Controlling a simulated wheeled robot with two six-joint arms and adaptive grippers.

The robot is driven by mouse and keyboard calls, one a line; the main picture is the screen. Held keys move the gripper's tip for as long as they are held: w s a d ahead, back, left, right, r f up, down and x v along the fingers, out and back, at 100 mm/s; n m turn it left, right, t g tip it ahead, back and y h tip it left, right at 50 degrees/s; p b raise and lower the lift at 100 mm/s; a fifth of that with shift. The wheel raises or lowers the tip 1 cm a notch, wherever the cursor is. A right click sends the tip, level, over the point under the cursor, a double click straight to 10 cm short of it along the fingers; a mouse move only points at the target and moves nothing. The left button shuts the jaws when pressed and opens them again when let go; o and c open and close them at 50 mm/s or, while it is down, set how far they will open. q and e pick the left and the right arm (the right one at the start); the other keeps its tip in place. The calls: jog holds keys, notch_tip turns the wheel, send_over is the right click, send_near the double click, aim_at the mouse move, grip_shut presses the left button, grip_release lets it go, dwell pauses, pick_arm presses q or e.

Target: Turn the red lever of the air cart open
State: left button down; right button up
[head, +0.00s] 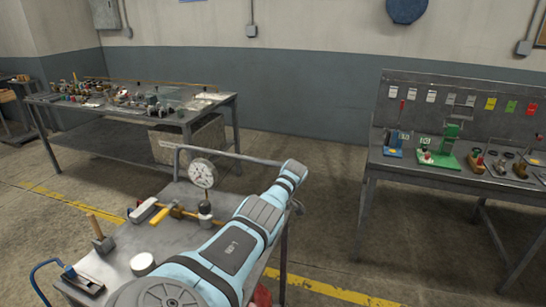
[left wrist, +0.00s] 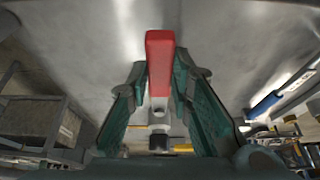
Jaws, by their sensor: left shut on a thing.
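The red lever (left wrist: 160,52) shows in the left wrist view, pointing away from a pale metal fitting (left wrist: 158,129). My left gripper (left wrist: 160,76) has its green fingers on both sides of the lever and is shut on it. In the head view my left arm reaches over the grey cart (head: 178,237), and its gripper is hidden past the cart's right side. The lever cannot be made out there. A round white gauge (head: 203,173) stands on the cart. My right gripper is in neither view.
The cart top carries a wooden-handled tool (head: 96,230) and other small parts. A cluttered bench (head: 95,139) stands at the back left. A bench with a pegboard (head: 445,175) stands at the right. Open floor lies between them.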

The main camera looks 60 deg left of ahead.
pick_arm(q)
jog(key=shift+a, duration=0.1)
jog(key=c, duration=1.4)
grip_release()
jog(key=shift+c, duration=0.2)
jog(key=v, duration=1.2)
